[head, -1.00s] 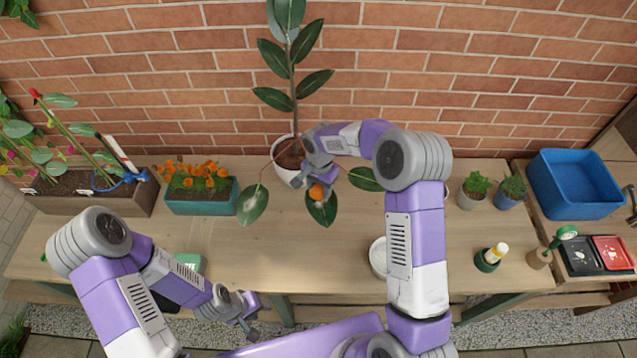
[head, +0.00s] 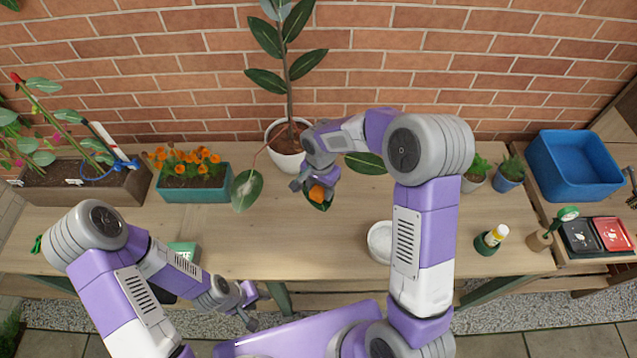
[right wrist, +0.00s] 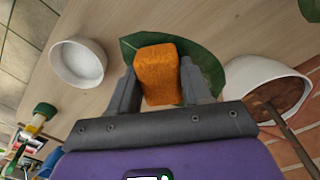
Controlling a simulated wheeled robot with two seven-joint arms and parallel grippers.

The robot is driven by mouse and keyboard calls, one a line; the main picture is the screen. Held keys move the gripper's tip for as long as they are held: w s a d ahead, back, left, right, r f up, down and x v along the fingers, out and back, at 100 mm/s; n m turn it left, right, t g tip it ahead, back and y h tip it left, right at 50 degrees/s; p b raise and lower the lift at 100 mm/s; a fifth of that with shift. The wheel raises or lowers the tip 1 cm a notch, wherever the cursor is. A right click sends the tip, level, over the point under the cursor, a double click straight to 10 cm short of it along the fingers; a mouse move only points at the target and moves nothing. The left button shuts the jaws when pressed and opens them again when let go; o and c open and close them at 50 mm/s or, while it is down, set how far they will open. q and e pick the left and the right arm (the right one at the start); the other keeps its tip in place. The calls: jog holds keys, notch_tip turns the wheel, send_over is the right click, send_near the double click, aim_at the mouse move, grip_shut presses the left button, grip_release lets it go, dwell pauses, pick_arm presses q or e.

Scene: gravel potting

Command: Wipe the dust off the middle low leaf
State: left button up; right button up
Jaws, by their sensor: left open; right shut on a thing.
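The rubber plant stands in a white pot (head: 287,158) against the wall. Its middle low leaf (head: 322,205) reaches forward over the bench, mostly hidden in the head view by my right gripper (head: 313,190). My right gripper is shut on an orange sponge (head: 317,194), which also shows between the fingers in the right wrist view (right wrist: 158,72). There the sponge overlaps the dark green leaf (right wrist: 206,66); contact cannot be told for sure. Dust on this leaf cannot be made out. My left gripper (head: 250,303) is open and empty by the front bench edge.
The left low leaf (head: 246,189) and right low leaf (head: 366,163) flank the middle one. A white bowl (head: 380,242) stands to the right, near my right arm. A planter of orange flowers (head: 192,190) is at left, a blue tub (head: 573,166) at right.

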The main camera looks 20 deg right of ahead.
jog(key=shift+s, duration=0.6)
jog(key=shift+w+f+b, duration=0.1)
jog(key=shift+f+b, duration=0.1)
jog(key=shift+b, duration=0.25)
jog(key=shift+w+d+f+p, duration=0.1)
jog(key=shift+w+p, duration=0.1)
jog(key=shift+w, duration=1.35)
jog(key=shift+w+d+f+p, duration=0.1)
jog(key=shift+w+p, duration=0.05)
jog(key=shift+w, duration=1.4)
jog(key=shift+w+d+r+p, duration=0.1)
jog(key=shift+w+p, duration=0.3)
jog(key=shift+w, duration=1)
jog(key=shift+w+r, duration=0.1)
jog(key=shift+w, duration=0.15)
jog(key=shift+r, duration=0.1)
